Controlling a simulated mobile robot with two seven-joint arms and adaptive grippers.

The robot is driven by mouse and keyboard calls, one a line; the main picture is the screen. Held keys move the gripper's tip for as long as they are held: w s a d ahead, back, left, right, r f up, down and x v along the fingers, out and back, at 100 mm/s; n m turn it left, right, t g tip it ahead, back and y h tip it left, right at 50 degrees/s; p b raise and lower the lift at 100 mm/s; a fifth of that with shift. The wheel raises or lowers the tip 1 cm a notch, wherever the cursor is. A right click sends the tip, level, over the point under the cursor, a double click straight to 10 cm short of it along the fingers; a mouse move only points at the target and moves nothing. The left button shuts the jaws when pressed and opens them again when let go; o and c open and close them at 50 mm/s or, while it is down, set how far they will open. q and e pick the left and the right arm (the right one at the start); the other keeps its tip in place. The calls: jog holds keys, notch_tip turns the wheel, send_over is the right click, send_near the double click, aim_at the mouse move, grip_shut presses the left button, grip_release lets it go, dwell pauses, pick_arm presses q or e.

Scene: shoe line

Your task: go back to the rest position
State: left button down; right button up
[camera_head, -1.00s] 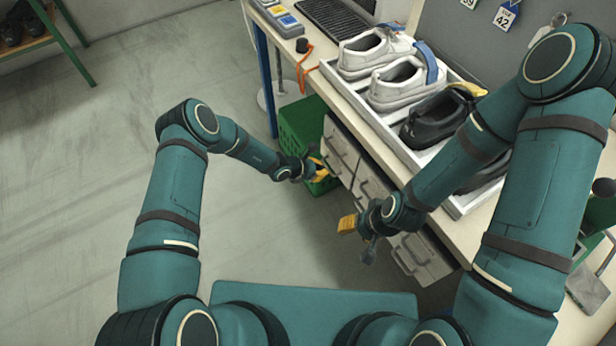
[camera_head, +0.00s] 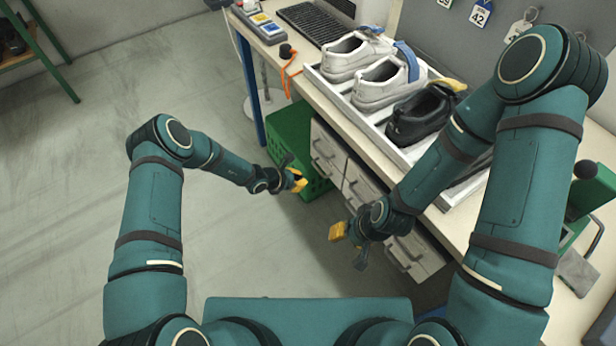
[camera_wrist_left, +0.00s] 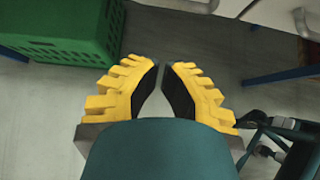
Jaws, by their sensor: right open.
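My left gripper (camera_head: 297,180) is in the middle of the head view, low beside the bench. In the left wrist view, its yellow fingers (camera_wrist_left: 163,88) stand apart with a gap between their dark pads and nothing in it. My right gripper (camera_head: 350,245) is open in front of the bench drawers, with one yellow finger pad facing the camera. I see nothing held in it.
The workbench (camera_head: 455,222) runs along the right, with drawers (camera_head: 327,150) below. A tray (camera_head: 369,129) holds white shoes (camera_head: 383,82) and a black shoe (camera_head: 420,115). A green crate (camera_head: 291,135) stands on the floor near my left gripper.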

pick_arm(q)
jog(key=p+v, duration=0.2)
jog(key=v, duration=0.7)
jog(key=shift+w+r, duration=0.2)
jog(key=shift+r, duration=0.05)
jog(key=s+r+m+g+y, duration=0.1)
jog(key=s+r+m, duration=0.2)
jog(key=s+m, duration=0.4)
jog(key=s+r+m+g+y, duration=0.1)
jog(key=s+r+m, duration=0.2)
jog(key=s+m, duration=0.5)
jog(key=s+a+r+m+g+y, duration=0.1)
jog(key=s+r+m+y, duration=0.1)
jog(key=s+r+m, duration=0.2)
jog(key=shift+s+m+g, duration=0.4)
jog(key=shift+s+m, duration=1.45)
jog(key=shift+m, duration=0.15)
